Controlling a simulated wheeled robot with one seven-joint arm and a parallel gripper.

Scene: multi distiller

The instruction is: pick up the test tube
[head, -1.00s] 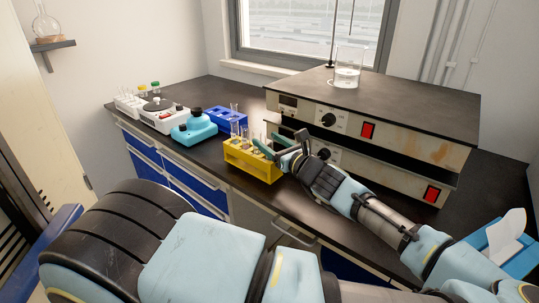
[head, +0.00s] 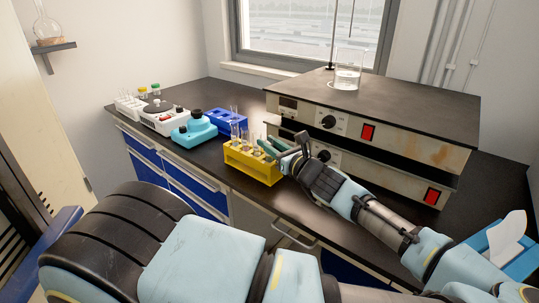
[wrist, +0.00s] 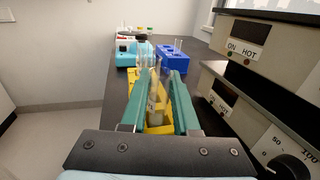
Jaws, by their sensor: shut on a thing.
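A yellow rack (head: 252,168) with several clear glass test tubes stands on the dark bench, left of the stacked instruments. It also shows in the wrist view (wrist: 134,112), partly behind my fingers. My gripper (head: 267,148) is at the rack's right end, with its green fingers pointing left over it. In the wrist view, my gripper (wrist: 162,78) is shut on a clear test tube (wrist: 155,102) between its two green fingers. The held tube's lower end is hard to make out against the rack. I cannot tell whether it is clear of its hole.
A blue rack (head: 226,120) with tubes stands behind the yellow one. A turquoise device (head: 194,130) and a white device (head: 164,116) are farther left. Stacked instruments (head: 370,115) stand close to my gripper on the right, a glass beaker (head: 347,70) on top.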

